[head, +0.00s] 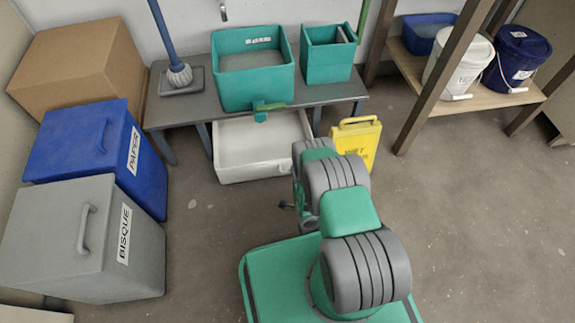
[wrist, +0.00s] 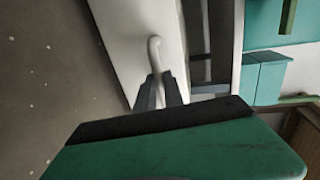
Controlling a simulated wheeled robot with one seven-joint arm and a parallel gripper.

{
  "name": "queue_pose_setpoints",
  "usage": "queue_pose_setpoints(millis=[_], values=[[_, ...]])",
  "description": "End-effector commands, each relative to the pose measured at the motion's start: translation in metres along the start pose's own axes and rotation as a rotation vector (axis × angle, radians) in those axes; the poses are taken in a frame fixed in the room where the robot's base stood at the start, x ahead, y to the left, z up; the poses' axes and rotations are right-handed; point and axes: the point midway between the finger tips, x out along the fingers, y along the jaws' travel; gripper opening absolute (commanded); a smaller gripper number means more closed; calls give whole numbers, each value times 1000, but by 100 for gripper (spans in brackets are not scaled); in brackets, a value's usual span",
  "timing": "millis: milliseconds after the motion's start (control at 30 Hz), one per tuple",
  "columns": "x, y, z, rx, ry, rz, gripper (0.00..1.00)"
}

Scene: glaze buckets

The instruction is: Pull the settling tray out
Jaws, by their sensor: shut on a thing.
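The settling tray (head: 258,170) is a white, open tray low under the grey bench, and its near part shows in front of the bench edge. In the wrist view its white wall (wrist: 125,30) fills the upper middle, with a curved white handle (wrist: 153,50) on it. My gripper (wrist: 161,88) is shut on this handle, its two dark fingers close around it. In the head view my arm covers the tray's right front corner, and I cannot make out the fingertips there.
The bench (head: 190,112) carries two teal bins (head: 252,80) (head: 327,62), one with a tap (head: 262,112) above the tray. A yellow floor sign (head: 358,142) stands right of the tray. Blue (head: 75,145) and grey (head: 60,235) bins stand left. Floor in front is clear.

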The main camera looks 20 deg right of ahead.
Motion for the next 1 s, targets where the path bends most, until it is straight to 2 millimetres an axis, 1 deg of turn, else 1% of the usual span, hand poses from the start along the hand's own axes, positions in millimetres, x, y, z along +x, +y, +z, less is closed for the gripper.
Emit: queue_pose_setpoints(millis=[167,467,500,733,1000], values=[[-5,1,-3,2,6,-1,0],[-5,1,-2,0,5,0,0],[-5,1,-2,0,4,0,14],[-5,1,3,-2,-4,0,33],[-4,1,3,-2,-5,0,34]])
